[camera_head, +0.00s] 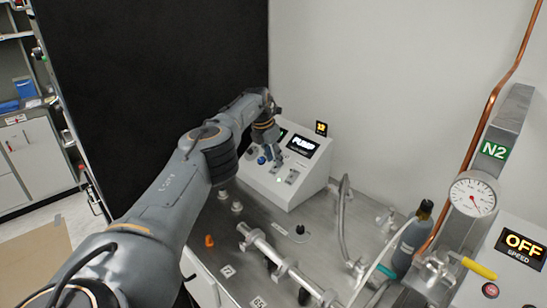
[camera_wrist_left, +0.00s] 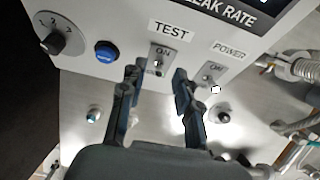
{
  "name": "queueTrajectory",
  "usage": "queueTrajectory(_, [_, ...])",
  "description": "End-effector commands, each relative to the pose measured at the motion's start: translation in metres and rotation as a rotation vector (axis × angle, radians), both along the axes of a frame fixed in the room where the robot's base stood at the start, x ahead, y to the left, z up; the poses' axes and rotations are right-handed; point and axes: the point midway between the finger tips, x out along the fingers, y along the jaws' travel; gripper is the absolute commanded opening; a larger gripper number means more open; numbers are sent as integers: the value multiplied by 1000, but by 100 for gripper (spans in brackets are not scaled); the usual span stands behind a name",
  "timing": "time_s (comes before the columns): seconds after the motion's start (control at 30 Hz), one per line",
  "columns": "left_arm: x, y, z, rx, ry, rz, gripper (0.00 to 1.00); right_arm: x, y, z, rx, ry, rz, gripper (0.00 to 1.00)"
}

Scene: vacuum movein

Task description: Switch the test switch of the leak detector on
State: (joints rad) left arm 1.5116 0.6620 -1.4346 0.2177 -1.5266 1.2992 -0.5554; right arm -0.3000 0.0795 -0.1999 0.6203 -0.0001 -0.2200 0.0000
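The leak detector (camera_head: 318,172) is a white box with a sloped panel and a lit display, at the back of the metal bench against the wall. In the left wrist view its panel (camera_wrist_left: 75,58) shows a small test switch (camera_wrist_left: 158,66) under the label TEST, with ON marked above it. Whether its lever is up or down is too small to tell. My left gripper (camera_wrist_left: 158,78) is open, its two dark fingers apart just below and on either side of the test switch, with nothing between them. In the head view the gripper (camera_head: 270,155) hangs over the panel. My right gripper is out of view.
A power switch (camera_wrist_left: 208,76) sits right of the test switch, close to the right finger. A blue button (camera_wrist_left: 105,52) and a black knob (camera_wrist_left: 62,36) are to the left. Pipes (camera_head: 262,248), valves and a gas bottle (camera_head: 410,243) stand on the bench to the right.

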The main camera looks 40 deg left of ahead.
Motion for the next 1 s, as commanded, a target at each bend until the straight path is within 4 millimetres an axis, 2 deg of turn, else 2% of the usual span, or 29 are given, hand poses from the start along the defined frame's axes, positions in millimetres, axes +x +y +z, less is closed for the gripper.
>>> queueTrajectory(0.17, [0,1,2,0,-2,1,32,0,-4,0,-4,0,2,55])
queueTrajectory(0.37, [-4,2,17,0,-4,-1,32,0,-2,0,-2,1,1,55])
queueTrajectory(0.47, [-8,2,29,0,-4,-1,32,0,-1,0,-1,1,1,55])
queueTrajectory(0.73, [-24,2,87,1,-4,-1,32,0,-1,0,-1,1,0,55])
queueTrajectory(0.9, [-31,3,107,0,-1,-1,32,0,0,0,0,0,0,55])
queueTrajectory(1.0, [-33,3,113,0,0,0,32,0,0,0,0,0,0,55])
